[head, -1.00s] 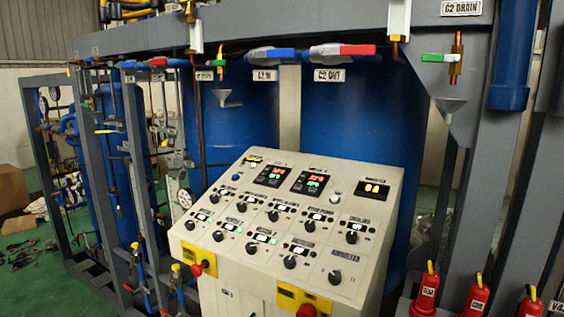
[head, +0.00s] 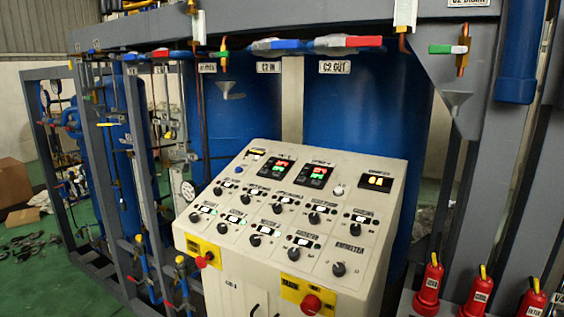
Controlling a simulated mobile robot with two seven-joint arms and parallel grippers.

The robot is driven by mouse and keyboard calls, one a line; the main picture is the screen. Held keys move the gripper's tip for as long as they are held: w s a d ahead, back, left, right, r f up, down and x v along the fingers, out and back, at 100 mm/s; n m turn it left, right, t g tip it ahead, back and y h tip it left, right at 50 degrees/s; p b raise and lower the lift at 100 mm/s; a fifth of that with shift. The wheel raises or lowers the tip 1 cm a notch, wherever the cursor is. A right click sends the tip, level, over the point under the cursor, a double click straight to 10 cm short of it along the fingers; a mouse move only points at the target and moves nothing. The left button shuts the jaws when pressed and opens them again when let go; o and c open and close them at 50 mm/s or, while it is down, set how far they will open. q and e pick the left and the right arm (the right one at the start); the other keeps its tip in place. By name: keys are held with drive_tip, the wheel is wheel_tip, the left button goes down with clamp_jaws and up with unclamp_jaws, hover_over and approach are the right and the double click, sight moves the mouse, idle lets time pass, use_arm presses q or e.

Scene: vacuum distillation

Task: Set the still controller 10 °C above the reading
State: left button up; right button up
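The still control panel (head: 218,245) is a cream console with a sloped face, in the middle of the head view. Near its top are two black controllers, a left one (head: 275,168) and a right one (head: 314,175), each with a red upper readout and a green lower readout. The digits are too small to read, and I cannot tell which one is the still controller. A separate amber display (head: 376,182) sits at the panel's top right; its digits are also unclear. Neither of my grippers shows in the head view.
Several black knobs, such as one at the lower right (head: 338,269), cover the panel. Red emergency buttons (head: 311,304) stick out on yellow plates. Blue tanks (head: 360,115) and a grey frame (head: 500,160) stand behind. Red bottles (head: 428,288) stand at the lower right.

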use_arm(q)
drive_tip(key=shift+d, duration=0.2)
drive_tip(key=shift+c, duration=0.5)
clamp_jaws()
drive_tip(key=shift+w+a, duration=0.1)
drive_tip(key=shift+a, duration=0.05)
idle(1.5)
